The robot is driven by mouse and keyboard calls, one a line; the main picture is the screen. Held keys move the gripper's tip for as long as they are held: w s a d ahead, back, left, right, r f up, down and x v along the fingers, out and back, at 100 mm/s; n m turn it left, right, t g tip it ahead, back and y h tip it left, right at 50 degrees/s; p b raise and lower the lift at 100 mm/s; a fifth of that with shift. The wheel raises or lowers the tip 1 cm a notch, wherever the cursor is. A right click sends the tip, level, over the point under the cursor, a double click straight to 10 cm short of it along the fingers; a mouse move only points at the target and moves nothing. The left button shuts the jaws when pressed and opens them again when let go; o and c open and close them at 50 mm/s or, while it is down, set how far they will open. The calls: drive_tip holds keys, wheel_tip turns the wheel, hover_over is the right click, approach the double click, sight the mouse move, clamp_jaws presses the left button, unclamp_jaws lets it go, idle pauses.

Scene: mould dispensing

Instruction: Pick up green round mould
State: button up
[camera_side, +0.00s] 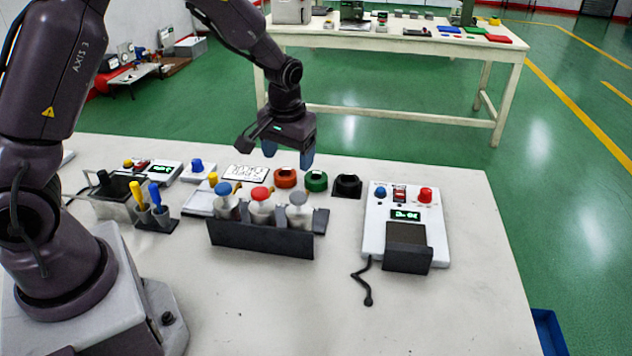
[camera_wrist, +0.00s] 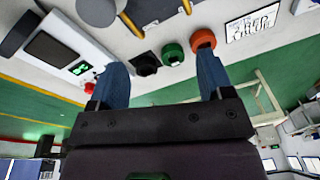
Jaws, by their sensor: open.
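The green round mould (camera_side: 316,181) sits on the white table between an orange round mould (camera_side: 286,178) and a black mould (camera_side: 348,186). In the wrist view the green mould (camera_wrist: 173,54) shows between the orange mould (camera_wrist: 202,40) and the black mould (camera_wrist: 146,63). My gripper (camera_side: 288,158) is above the table near the back edge, over the area behind the orange and green moulds. Its blue fingers are apart and hold nothing. In the wrist view the gripper (camera_wrist: 163,75) has the green and black moulds showing between its fingertips.
A dark rack (camera_side: 260,239) with several lidded containers stands in front of the moulds. A white device (camera_side: 373,232) with knobs and a display stands to the right, its black cable on the table. A printed card (camera_side: 246,173) lies left of the moulds. The table's front right is clear.

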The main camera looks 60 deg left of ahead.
drive_tip(key=w+a+f+n+y, duration=0.1)
drive_tip(key=w+a+f, duration=0.2)
drive_tip(key=w+f, duration=0.15)
drive_tip(key=n+t, duration=0.2)
approach(316, 175)
drive_tip(key=f, duration=0.2)
drive_tip(key=d+f, duration=0.1)
drive_tip(key=shift+f+y, duration=0.4)
drive_tip(key=shift+x, duration=2.6)
drive_tip(key=shift+w+a+r, duration=0.1)
drive_tip(key=shift+w, duration=0.05)
drive_tip(key=c, duration=0.7)
drive_tip(key=shift+r, duration=0.1)
